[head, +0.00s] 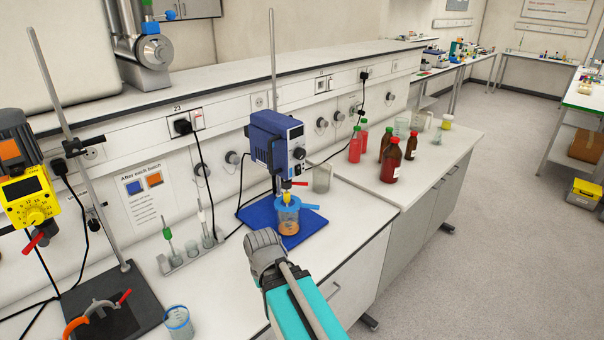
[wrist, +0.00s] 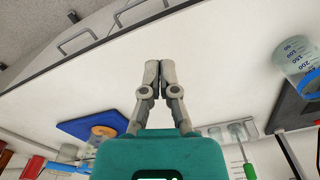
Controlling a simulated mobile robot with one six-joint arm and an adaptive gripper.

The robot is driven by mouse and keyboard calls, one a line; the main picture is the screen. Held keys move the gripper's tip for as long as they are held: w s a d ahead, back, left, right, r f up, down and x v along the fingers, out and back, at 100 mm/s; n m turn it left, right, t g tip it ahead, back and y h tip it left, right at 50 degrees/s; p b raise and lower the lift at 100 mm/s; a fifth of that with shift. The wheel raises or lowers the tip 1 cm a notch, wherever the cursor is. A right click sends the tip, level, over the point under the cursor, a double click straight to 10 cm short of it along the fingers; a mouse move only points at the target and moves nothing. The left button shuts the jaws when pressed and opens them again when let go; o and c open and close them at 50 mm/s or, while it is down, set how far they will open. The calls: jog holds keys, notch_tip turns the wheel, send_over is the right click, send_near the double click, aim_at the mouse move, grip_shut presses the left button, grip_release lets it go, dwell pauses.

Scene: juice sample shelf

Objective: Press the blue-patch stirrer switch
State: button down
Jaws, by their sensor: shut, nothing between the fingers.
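A blue overhead stirrer (head: 277,140) hangs on a rod above a blue base (head: 262,214). Its dark front panel (head: 297,142) has a display and a knob; which part is the switch is too small to tell. A beaker (head: 288,220) with orange contents stands under it. A yellow stirrer (head: 27,197) with an orange patch is at the far left. A notice (head: 147,195) on the wall shows a blue and an orange square. My gripper (head: 263,240) is shut and empty, in front of the blue base. In the wrist view its fingertips (wrist: 152,66) meet over the white bench.
A pipette rack (head: 190,258) stands left of the blue base. A graduated beaker (head: 178,322) is near the dark stand base (head: 135,290). Brown bottles (head: 391,160) and red-capped bottles stand at the right. Cables hang from wall sockets. Bare bench lies around my gripper.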

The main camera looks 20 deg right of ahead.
aim_at(298, 170)
jog(key=shift+r, duration=0.1)
jog(key=w+d+r+m+t+y+p, duration=0.1)
jog(key=w+d+r+m+t+p, duration=0.1)
jog(key=w+d+r+m+p, duration=0.3)
jog(key=w+d+r+m+t+p, duration=0.2)
jog(key=w+d+r+m+p, duration=0.3)
jog(key=d+r+m+p, duration=0.5)
jog(key=w+d+r+m+t+y+p, duration=0.1)
jog(key=w+d+r+m+t+p, duration=0.2)
jog(key=w+d+r+m+p, duration=0.3)
jog(key=d+r+m+p, duration=0.1)
jog(key=d+r+m, duration=0.4)
jog(key=m, duration=0.6)
jog(key=shift+d+r+y, duration=0.2)
jog(key=shift+d+y, duration=0.1)
jog(key=shift+d, duration=0.1)
jog(key=shift+w+f, duration=0.1)
jog(key=w+r+b+x, duration=0.2)
jog(key=b+x, duration=0.5)
jog(key=x, duration=0.5)
jog(key=shift+w+a+f+b, duration=0.35)
jog(key=shift+a+b, duration=0.05)
jog(key=shift+a, duration=0.1)
